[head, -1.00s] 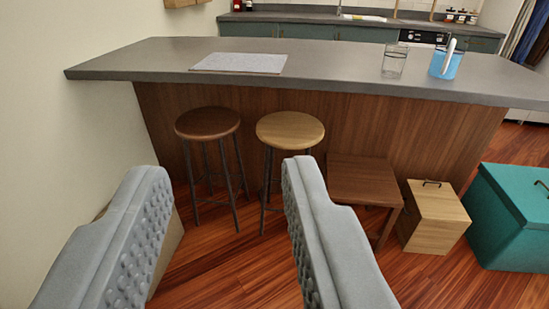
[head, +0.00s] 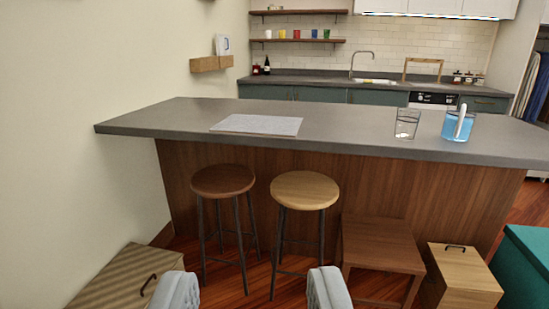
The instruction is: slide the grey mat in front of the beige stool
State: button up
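The grey mat (head: 257,125) lies flat on the grey counter, toward its left part and above the gap between the two stools. The beige stool (head: 305,190) has a round light-wood seat and dark legs and stands on the floor in front of the counter, right of a brown stool (head: 223,181). My gripper (head: 248,292) shows at the bottom edge with its two grey fingers wide apart. It is open and empty, short of the stools and well away from the mat. Most of the fingers is cut off by the frame.
The counter (head: 345,142) also bears a clear glass (head: 407,124) and a blue container (head: 458,124) on the right. A dark wooden side table (head: 382,246), a light wooden box (head: 463,276) and a teal chest (head: 525,260) stand at right. The countertop between mat and glass is clear.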

aim_at(258, 125)
jog(key=i+z, duration=0.35)
jog(key=i, duration=1.8)
